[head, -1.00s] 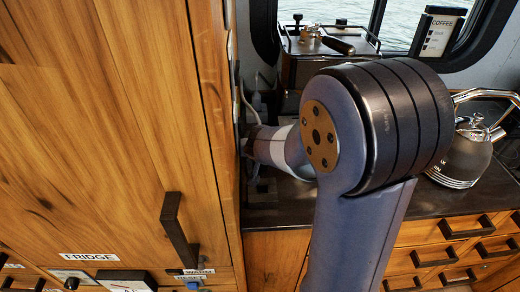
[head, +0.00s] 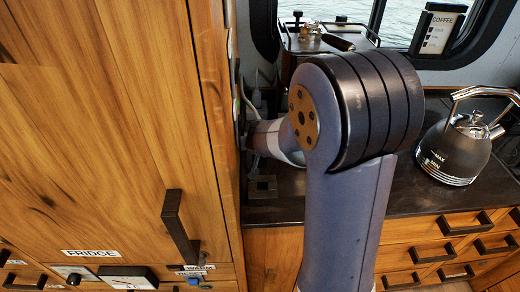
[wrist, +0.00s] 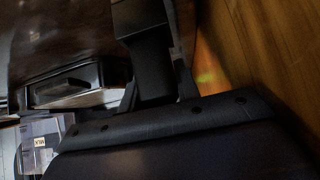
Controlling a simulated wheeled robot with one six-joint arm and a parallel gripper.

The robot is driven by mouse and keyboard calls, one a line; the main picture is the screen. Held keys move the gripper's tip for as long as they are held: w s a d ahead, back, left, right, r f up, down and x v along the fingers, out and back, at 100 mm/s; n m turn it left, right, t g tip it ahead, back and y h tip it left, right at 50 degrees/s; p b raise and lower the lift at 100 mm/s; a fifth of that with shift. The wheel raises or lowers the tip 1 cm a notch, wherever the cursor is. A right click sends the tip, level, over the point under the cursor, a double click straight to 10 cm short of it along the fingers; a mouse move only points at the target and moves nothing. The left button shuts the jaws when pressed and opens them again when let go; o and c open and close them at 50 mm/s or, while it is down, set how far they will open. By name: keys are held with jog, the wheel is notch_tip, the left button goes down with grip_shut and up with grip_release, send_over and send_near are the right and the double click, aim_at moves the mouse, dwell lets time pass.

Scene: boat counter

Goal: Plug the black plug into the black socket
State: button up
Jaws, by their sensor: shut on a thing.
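In the wrist view my gripper (wrist: 158,88) is shut on a dark block-like piece that I take for the black plug (wrist: 150,62). It stands out ahead of the gripper's wide dark body. The picture is dark and blurred, so the plug's prongs and exact tilt cannot be told. In the head view my arm reaches past the edge of the wooden cabinet, and the gripper and plug are hidden there. I cannot make out the black socket in either view, nor whether the plug touches it.
The tall wooden cabinet (head: 110,130) stands close left of my arm. A kettle (head: 455,150) sits on the dark counter at right. In the wrist view a clear container (wrist: 42,140) lies at lower left, and a wooden surface (wrist: 275,50) is at right.

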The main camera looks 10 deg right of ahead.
jog(key=shift+c, duration=1.1)
jog(key=shift+r, duration=0.1)
